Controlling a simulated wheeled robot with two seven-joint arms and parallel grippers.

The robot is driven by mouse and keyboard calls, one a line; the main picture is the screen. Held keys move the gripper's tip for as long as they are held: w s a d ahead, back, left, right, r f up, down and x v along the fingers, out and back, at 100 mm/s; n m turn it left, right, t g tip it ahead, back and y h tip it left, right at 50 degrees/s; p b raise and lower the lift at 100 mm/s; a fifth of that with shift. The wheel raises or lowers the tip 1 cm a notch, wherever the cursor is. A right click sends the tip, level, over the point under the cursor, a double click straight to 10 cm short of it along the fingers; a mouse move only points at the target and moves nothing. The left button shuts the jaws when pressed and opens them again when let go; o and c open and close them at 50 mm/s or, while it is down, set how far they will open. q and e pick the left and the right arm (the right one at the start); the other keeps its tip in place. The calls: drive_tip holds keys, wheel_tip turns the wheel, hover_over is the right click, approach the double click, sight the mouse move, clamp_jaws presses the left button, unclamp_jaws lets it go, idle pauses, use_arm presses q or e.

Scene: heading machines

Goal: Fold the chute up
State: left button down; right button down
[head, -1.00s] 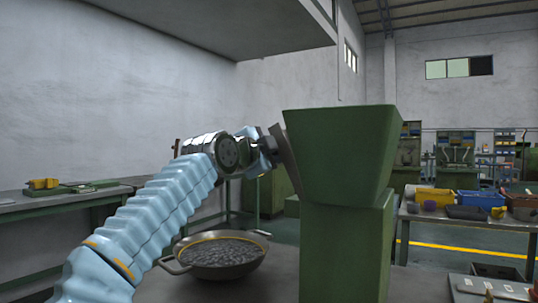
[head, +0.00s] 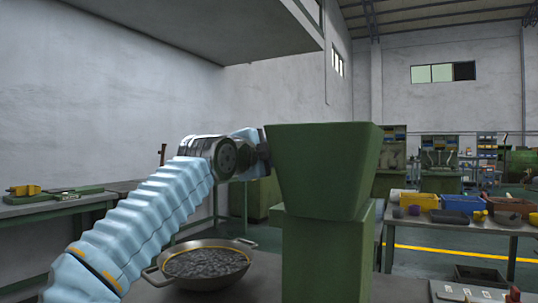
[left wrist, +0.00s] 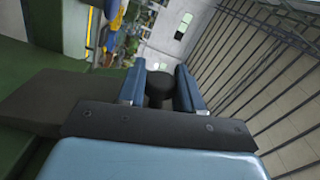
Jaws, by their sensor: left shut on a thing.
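A green machine with a flared hopper (head: 322,170) stands in front of me, right of centre in the head view. My left gripper (head: 264,152) is at the hopper's left side, its tips mostly hidden there. In the left wrist view its two blue fingers (left wrist: 160,82) are shut on a dark round knob (left wrist: 158,90). A dark flat plate (left wrist: 45,105), apparently the chute, lies left of the fingers beside green machine surfaces. Its join to the knob is hidden. In the head view I cannot make the chute out behind the hopper and arm. My right gripper is not in view.
A two-handled pan (head: 205,266) of small dark parts stands below my left arm. A workbench (head: 60,205) runs along the left wall. A table with coloured bins (head: 462,204) stands at right. A grey overhang (head: 200,25) is above.

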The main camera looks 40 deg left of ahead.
use_arm(q)
drive_tip(key=c, duration=0.8)
unclamp_jaws()
drive_tip(key=shift+d, duration=0.1)
drive_tip(key=b+v, duration=0.2)
drive_tip(key=v, duration=1.1)
drive_tip(key=shift+s+d, duration=0.15)
drive_tip(key=shift+s, duration=0.2)
